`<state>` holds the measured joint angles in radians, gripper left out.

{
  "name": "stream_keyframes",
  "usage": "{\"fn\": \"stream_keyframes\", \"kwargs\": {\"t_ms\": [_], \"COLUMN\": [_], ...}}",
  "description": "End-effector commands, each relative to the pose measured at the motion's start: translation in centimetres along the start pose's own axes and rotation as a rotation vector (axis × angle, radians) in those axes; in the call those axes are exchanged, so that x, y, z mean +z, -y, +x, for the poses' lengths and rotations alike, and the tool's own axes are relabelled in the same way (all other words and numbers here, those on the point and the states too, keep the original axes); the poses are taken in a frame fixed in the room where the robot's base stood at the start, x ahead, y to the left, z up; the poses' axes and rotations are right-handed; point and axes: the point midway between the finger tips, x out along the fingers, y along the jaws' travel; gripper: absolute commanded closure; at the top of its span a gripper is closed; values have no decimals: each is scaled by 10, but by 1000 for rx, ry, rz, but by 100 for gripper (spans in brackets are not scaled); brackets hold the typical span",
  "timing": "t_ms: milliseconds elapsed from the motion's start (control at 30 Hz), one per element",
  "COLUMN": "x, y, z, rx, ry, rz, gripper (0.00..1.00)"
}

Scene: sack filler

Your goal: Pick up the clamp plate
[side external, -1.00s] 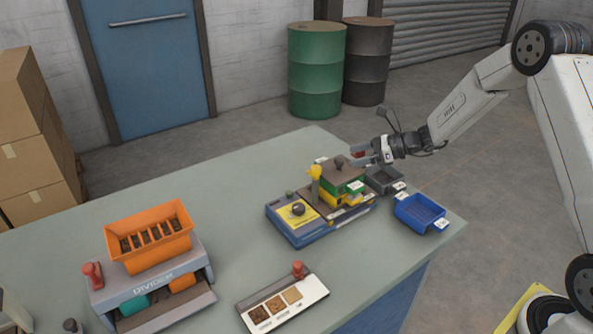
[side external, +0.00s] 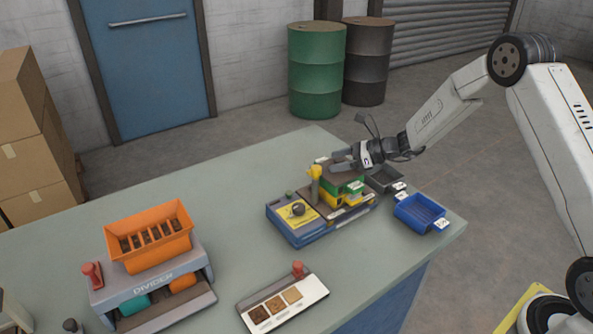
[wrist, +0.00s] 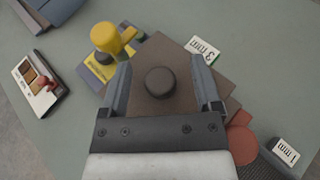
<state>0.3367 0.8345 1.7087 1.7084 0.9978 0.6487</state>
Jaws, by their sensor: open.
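The clamp plate, a brown square plate (wrist: 152,55) with a dark round knob (wrist: 160,82), lies on top of the fixture's stack in the wrist view. In the side view the plate (side external: 322,171) sits above green and yellow blocks (side external: 352,190), and my gripper hides its knob. In the wrist view my gripper (wrist: 163,88) has one finger on each side of the knob, with gaps on both sides. Finger height against the knob is hard to tell.
A yellow upright handle (side external: 315,173) stands close left of the plate on the blue-based fixture (side external: 305,235). A grey tray (side external: 383,182) and a blue tray (side external: 421,211) are to the right. An orange-topped divider (side external: 150,270) and a sample board (side external: 283,302) stand in front.

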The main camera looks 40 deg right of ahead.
Motion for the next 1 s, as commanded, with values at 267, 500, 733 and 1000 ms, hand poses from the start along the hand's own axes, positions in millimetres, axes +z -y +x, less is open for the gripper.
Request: {"fn": "stream_keyframes", "kwargs": {"t_ms": [267, 500, 733, 1000], "x": [0, 1, 1, 9], "y": [0, 0, 0, 0], "z": [0, 0, 0, -4], "rx": [0, 0, 0, 0], "ry": [0, 1, 1, 1], "rz": [0, -1, -1, -1], "gripper": [63, 100, 100, 100]}}
